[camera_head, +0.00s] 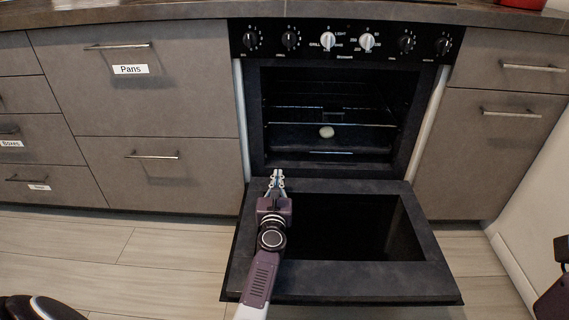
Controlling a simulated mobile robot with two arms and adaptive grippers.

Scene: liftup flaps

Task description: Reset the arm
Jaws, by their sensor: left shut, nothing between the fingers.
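My left gripper (277,178) is shut and empty. Its arm comes in from the bottom of the head view and reaches over the left part of the oven door (365,281). The fingertips are near the hinge side of the door, in front of the oven opening. The oven door is folded down and lies about level. The oven (246,110) stands open with wire racks and a small round light spot inside. I cannot tell whether the gripper touches the door. My right gripper is not in view.
Grey drawers (155,95) with bar handles stand left of the oven, one labelled Pans. A grey cabinet (490,150) stands on the right. A control panel with several knobs (328,41) is above the opening. Bare floor (150,262) lies left of the door. A white panel (535,215) is at the right edge.

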